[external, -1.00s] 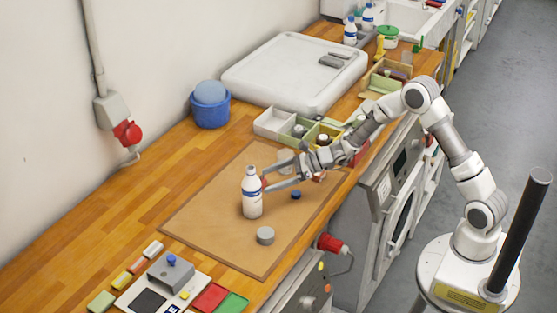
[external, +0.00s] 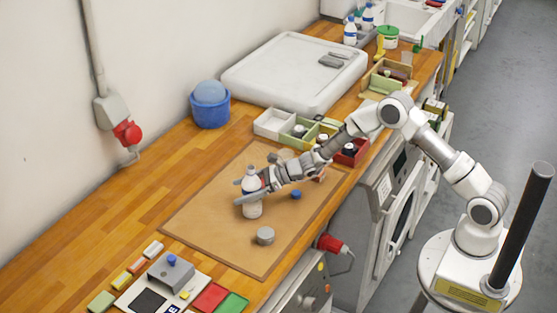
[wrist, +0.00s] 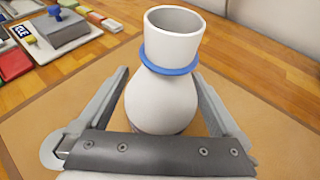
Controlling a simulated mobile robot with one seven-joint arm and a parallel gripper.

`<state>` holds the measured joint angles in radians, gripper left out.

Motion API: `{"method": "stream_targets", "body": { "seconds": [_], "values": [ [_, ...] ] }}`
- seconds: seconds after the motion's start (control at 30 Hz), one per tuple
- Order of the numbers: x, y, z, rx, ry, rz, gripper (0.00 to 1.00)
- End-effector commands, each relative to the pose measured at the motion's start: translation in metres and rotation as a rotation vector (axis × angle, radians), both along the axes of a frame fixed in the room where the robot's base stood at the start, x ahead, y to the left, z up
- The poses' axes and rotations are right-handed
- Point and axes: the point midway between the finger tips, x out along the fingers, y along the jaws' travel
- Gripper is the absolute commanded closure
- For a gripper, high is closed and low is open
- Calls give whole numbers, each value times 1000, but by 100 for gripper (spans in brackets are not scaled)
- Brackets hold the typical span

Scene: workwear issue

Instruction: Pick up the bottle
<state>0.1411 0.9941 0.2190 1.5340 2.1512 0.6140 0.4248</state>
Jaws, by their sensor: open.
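The white bottle (external: 252,209) stands upright on the brown mat (external: 215,222). In the wrist view the bottle (wrist: 160,99) has an open mouth and a blue ring around its neck. My gripper (external: 246,190) is open, with one finger on each side of the bottle. In the wrist view the fingers of my gripper (wrist: 163,85) flank the bottle body, with a visible gap at least on the left. The bottle's lower part is partly hidden behind my gripper's palm in the wrist view.
A grey round piece (external: 265,236) and a small blue cap (external: 296,194) lie on the mat near the bottle. A stamp set (external: 170,270) is at the front left. Compartment boxes (external: 273,123) and a blue bucket (external: 209,110) stand behind. The wood left of the mat is clear.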

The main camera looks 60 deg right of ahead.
Motion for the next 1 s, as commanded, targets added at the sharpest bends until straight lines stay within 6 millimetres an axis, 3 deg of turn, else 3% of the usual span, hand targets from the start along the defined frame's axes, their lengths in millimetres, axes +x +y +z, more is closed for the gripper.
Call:
{"method": "stream_targets", "body": {
  "seconds": [0.1, 0.63, 1.0],
  "values": [
    [0, 0, 0, 0, 0, 0, 2],
    [0, -1, 0, 0, 0, 0, 97],
    [0, 0, 3, 0, -2, 0, 100]
  ]
}}
